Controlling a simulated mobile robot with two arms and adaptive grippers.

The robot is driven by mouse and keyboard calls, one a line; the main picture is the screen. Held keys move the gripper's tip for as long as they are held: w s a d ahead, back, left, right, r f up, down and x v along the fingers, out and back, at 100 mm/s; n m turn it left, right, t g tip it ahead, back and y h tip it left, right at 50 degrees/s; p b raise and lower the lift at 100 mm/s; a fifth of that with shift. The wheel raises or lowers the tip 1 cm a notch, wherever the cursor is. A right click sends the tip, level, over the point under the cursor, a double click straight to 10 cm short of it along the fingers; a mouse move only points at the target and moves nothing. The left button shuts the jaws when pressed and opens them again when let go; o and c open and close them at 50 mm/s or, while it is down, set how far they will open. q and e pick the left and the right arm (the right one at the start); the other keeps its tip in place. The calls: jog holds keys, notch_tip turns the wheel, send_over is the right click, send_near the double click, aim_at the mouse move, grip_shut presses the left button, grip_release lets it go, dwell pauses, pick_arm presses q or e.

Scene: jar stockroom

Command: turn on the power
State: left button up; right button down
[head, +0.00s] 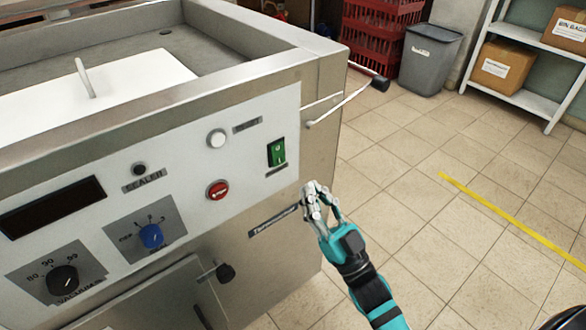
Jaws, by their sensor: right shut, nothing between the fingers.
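A metal machine with a white control panel (85,183) fills the left of the head view. A green rocker switch (277,152) sits at the panel's right end. A red button (217,190) and a white round button or lamp (217,139) are to its left. The dark display (52,207) looks blank. My right gripper (313,186) is shut and empty, below and to the right of the green switch, in front of the machine's right edge. It looks apart from the switch. My left gripper is not in view.
A blue knob (151,236) and a black knob (62,280) are lower on the panel. A black-ended lever (379,83) juts out at the machine's right side. Tiled floor (430,220) is open to the right. A grey bin (429,58) and shelves (524,98) stand behind.

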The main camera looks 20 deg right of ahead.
aim_at(280, 151)
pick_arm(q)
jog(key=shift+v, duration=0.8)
pick_arm(e)
jog(key=shift+w+a+r, duration=0.2)
jog(key=shift+w+a, duration=0.15)
jog(key=shift+w, duration=0.65)
jog(key=shift+w+a+r, duration=0.25)
jog(key=shift+w+a, duration=0.15)
jog(key=shift+w, duration=0.55)
jog(key=shift+w+a+r, duration=0.2)
jog(key=shift+w+a, duration=0.15)
jog(key=shift+w, duration=0.65)
pick_arm(q)
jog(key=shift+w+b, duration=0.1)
jog(key=shift+b, duration=0.3)
pick_arm(e)
jog(key=shift+f, duration=0.1)
jog(key=shift+w+a+f+t+b, duration=0.15)
jog(key=shift+w+t+b, duration=0.25)
jog(key=shift+b, duration=0.7)
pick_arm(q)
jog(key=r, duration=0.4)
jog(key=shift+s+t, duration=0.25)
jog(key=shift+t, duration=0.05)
pick_arm(e)
jog(key=shift+s, duration=0.1)
